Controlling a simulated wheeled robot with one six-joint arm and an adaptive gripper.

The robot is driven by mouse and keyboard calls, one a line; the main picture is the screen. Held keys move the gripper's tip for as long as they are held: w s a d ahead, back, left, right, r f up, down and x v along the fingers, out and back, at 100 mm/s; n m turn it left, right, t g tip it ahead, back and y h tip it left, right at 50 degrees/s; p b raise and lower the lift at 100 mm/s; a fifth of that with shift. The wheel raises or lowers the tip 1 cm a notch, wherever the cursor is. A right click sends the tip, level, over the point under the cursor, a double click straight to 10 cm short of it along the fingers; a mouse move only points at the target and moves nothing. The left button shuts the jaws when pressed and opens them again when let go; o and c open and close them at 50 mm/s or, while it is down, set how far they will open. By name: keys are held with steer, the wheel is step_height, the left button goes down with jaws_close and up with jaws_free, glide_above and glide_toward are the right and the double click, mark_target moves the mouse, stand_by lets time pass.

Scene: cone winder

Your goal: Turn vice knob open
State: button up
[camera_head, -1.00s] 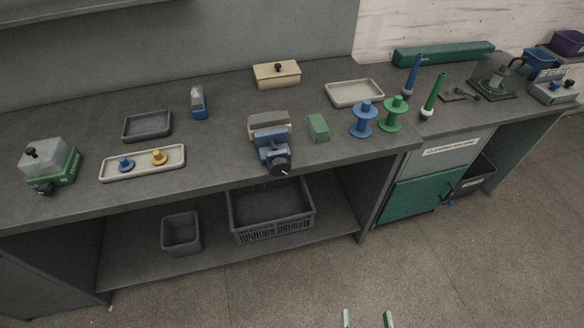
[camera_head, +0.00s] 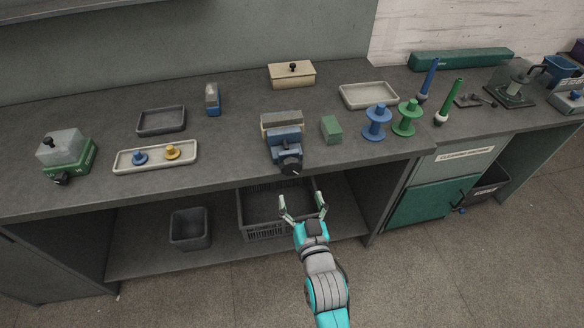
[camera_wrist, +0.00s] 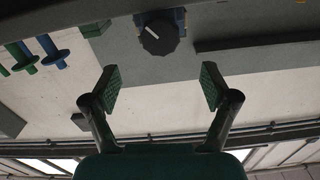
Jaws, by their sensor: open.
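The vice (camera_head: 285,145) is blue with pale jaw blocks and stands at the front edge of the workbench. Its black round knob (camera_head: 290,163) faces outward over the edge and carries a white pointer line. In the wrist view the knob (camera_wrist: 158,34) shows at the top centre, beyond my fingertips, with the line slanting. My gripper (camera_head: 303,206) is open and empty, below and in front of the knob, apart from it. In the wrist view my two fingers (camera_wrist: 160,88) stand wide apart with green pads, and nothing lies between them.
A green block (camera_head: 331,129) stands just right of the vice, with blue (camera_head: 376,122) and green (camera_head: 407,118) spools beyond. A crate (camera_head: 262,232) sits on the shelf below, behind my gripper. The floor in front is clear.

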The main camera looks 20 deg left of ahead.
mark_target(292, 170)
steer(key=x, duration=1)
steer(key=shift+w+a, duration=0.25)
steer(key=shift+w, duration=0.05)
steer(key=c, duration=1.2)
